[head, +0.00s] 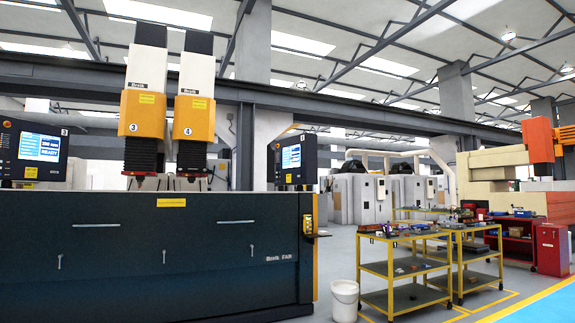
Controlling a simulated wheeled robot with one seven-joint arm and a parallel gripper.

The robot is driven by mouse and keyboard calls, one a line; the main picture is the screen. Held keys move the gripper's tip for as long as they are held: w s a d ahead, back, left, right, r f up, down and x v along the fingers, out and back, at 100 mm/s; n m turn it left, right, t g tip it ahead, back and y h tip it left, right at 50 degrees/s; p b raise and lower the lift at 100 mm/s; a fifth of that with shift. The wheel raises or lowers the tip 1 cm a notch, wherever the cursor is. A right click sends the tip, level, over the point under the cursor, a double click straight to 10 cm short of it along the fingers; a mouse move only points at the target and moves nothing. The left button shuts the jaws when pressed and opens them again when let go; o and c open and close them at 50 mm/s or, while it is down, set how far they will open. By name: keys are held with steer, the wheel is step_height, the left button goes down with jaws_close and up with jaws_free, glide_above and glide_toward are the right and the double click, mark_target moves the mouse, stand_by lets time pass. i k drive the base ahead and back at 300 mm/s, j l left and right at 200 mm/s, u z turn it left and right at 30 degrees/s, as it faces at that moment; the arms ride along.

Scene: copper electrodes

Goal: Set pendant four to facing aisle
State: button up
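Two dark control pendants with lit screens show in the head view. The left pendant (53,168) carries a small label that looks like a 3. The right pendant (305,165) is beside the right end of the dark machine; its small label is too small to read surely, but it is probably pendant four. Its screen side shows to me, turned somewhat to the left. A machine head marked 4 (194,118) stands to its left, next to a head marked 3 (143,113). My gripper is not in view.
The long dark machine tank (150,245) fills the left front. A white bucket (345,300) stands on the floor near its right end. Yellow-framed carts (405,270) with tools stand at the right. A red cabinet (551,248) is farther right. Grey floor shows between tank and carts.

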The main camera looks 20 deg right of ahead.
mark_target(296, 156)
steer(key=i+l+z, duration=0.55)
steer(key=i, duration=0.3)
steer(key=i+l+z, duration=0.3)
steer(key=i+z, duration=0.3)
steer(key=i, duration=0.3)
steer(key=i+l+u, duration=0.15)
steer(key=i, duration=0.4)
steer(key=i+l+u, duration=0.1)
steer(key=i, duration=0.45)
steer(key=i+l+u, duration=0.15)
steer(key=i, duration=0.35)
